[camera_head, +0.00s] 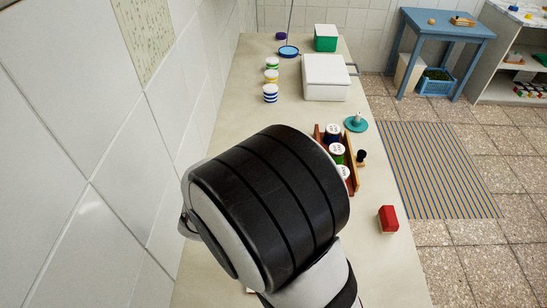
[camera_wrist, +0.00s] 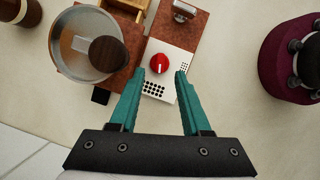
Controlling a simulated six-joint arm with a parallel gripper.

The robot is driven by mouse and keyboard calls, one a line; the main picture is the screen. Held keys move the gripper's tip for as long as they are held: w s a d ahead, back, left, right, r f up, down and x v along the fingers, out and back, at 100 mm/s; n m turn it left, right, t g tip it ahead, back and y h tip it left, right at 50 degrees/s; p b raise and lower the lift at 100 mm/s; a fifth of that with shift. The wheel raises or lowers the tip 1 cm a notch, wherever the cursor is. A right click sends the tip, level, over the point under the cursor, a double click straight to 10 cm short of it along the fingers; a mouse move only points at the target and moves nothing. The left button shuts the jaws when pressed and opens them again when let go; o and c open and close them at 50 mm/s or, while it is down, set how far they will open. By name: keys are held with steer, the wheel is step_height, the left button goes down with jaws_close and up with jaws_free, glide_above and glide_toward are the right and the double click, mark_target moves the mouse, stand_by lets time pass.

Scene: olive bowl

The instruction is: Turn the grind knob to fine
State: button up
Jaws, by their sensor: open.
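In the head view my arm hides the knob and my gripper.
A round metal bowl (camera_wrist: 66,46) with a dark brown knob (camera_wrist: 108,54) stands close left of the panel. A metal fitting (camera_wrist: 183,11) is above. A maroon round object (camera_wrist: 284,80) is at right. A red block (camera_head: 388,219) and jar rack (camera_head: 322,140) show in the head view.

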steer(key=x, duration=0.5)
steer(key=shift+f, duration=0.1)
steer(key=shift+c, duration=0.3)
jaws_close()
